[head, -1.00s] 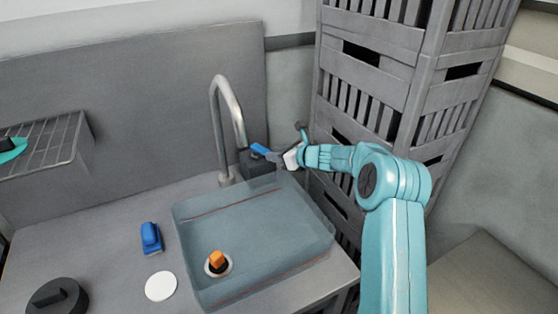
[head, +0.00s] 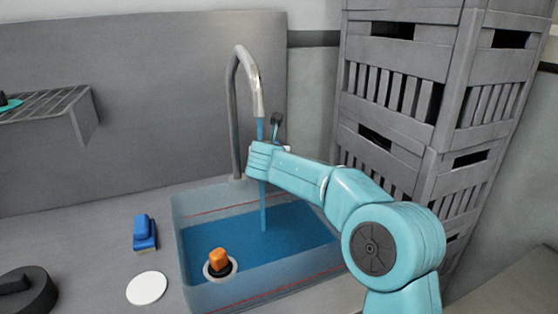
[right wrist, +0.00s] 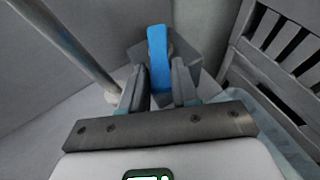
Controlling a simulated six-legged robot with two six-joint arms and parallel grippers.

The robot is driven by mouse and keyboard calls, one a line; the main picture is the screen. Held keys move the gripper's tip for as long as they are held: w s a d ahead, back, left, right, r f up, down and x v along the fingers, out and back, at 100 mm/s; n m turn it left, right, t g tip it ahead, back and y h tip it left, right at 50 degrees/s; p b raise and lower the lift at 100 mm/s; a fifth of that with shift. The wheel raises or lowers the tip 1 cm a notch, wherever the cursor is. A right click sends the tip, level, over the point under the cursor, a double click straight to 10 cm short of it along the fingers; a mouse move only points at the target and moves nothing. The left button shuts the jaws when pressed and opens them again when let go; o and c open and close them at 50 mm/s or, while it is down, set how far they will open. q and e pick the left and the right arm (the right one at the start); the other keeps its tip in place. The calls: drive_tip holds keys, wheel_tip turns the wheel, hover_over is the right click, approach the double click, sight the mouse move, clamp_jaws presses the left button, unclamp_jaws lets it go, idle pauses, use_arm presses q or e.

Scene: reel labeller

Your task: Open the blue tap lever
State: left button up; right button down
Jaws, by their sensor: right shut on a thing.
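The blue tap lever (right wrist: 158,58) stands between the two fingers of my right gripper (right wrist: 159,88) in the right wrist view, and the gripper is shut on it. In the head view my right forearm hides the lever and the fingertips. The curved metal tap (head: 233,110) rises behind the sink (head: 188,205). My left gripper is in neither view.
An orange-topped plug (head: 219,258) sits in the sink. A blue brush or sponge (head: 144,231), a white disc (head: 147,288) and a dark round lid (head: 28,292) lie on the counter at left. A wire rack (head: 65,106) is at far left. Stacked grey crates (head: 410,110) stand close on the right.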

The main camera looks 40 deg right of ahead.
drive_tip(key=shift+w+a+r+m+g+h, duration=0.25)
drive_tip(key=shift+w+r+m+g+h, duration=0.1)
drive_tip(key=shift+m+g+h, duration=0.25)
drive_tip(key=c, duration=1.3)
unclamp_jaws()
drive_tip(key=o, duration=0.5)
drive_tip(key=shift+d+f, duration=0.1)
drive_tip(key=shift+f, duration=0.1)
